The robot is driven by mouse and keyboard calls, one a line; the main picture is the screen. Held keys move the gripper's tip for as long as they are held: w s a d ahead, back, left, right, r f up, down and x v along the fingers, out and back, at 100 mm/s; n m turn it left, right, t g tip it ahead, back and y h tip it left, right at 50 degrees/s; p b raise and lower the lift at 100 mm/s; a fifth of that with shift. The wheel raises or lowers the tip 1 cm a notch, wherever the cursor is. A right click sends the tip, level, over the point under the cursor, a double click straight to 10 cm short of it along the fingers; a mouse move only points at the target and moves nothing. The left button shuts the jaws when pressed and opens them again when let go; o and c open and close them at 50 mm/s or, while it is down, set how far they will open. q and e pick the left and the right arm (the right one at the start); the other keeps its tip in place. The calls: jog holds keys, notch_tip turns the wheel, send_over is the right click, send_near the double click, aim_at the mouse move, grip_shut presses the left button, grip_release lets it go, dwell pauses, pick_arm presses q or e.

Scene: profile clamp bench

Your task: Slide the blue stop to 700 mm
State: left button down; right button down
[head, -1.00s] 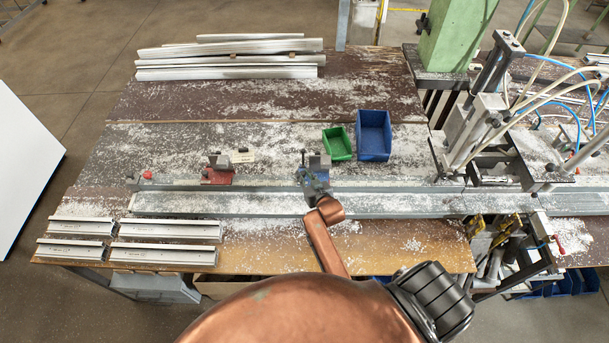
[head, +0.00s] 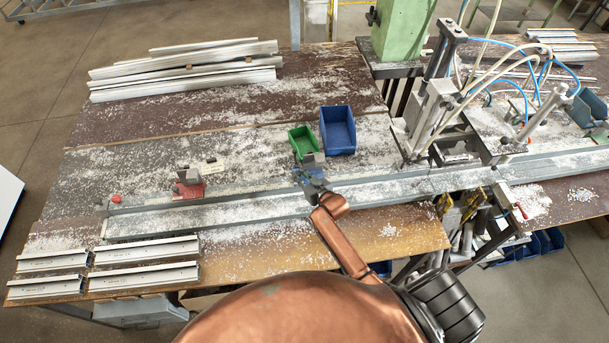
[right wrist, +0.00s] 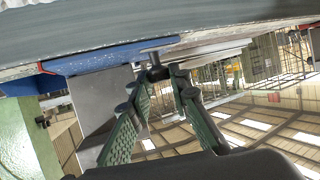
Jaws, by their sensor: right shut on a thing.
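The blue stop (head: 308,176) sits on the long grey rail (head: 240,208), just in front of the green bin, with a grey block on top. My right gripper (head: 317,188) is at the stop's front side, largely hidden by my copper arm. In the right wrist view the stop shows as a blue strip (right wrist: 108,57) with a grey plate below it. There the green-padded fingers (right wrist: 163,76) close together at a small dark knob by the blue strip. No scale marks can be read. My left gripper is not in view.
A red stop (head: 189,185) stands further left on the rail. The green bin (head: 303,141) and a blue bin (head: 338,130) stand behind it. Aluminium profiles (head: 150,272) lie at the front left. A clamp machine (head: 440,125) stands at the right.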

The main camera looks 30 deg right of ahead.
jog(key=c, duration=2.1)
grip_release()
jog(key=shift+o, duration=0.3)
jog(key=shift+s+d, duration=0.1)
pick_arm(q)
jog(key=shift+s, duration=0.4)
pick_arm(e)
jog(key=a+v, duration=0.1)
jog(key=v, duration=1)
jog(key=shift+s+d+r, duration=0.2)
jog(key=shift+s+d, duration=0.2)
jog(key=shift+d, duration=0.1)
